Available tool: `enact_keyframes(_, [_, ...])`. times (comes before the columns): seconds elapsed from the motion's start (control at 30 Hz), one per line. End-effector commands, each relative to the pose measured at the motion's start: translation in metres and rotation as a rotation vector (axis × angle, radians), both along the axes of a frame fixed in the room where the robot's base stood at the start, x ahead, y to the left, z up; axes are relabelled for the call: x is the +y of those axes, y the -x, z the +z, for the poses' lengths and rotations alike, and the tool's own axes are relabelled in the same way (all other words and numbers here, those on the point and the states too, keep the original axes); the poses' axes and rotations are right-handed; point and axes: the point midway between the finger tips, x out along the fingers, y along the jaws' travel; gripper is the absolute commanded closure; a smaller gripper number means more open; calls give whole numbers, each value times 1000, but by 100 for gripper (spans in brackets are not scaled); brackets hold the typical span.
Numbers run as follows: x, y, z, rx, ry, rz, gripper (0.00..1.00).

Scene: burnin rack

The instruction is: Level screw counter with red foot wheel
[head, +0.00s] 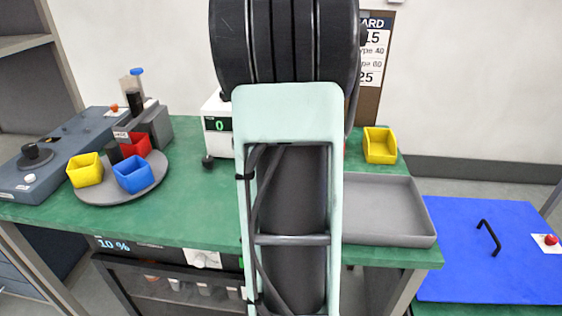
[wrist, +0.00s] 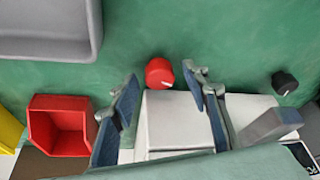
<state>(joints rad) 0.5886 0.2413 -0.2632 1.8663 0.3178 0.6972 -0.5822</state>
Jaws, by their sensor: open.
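The screw counter (head: 217,124) is a white box with a green display reading 0, standing on the green bench partly behind my arm. In the wrist view its pale top (wrist: 178,122) lies between my fingers. The red foot wheel (wrist: 159,72) with a white mark sits at the counter's edge; my arm hides it in the head view. A black foot wheel (head: 208,162) is at the other corner, also in the wrist view (wrist: 285,83). My gripper (wrist: 162,78) is open and empty, one fingertip on each side of the red wheel in the picture. I cannot tell the height gap.
A grey tray (head: 428,215) and yellow bin (head: 380,147) stand right of the counter. A red bin (wrist: 62,128) is beside my left finger in the wrist view. A round turntable (head: 112,197) with small bins stands left. Green bench between is clear.

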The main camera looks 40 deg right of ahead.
Motion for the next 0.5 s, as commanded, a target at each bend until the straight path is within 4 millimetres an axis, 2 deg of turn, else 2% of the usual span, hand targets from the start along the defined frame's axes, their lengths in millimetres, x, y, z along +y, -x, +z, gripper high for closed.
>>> enact_keyframes(0.17, [1,3,12,-3,3,1,57])
enact_keyframes(0.5, [13,27,77,-5,3,1,57])
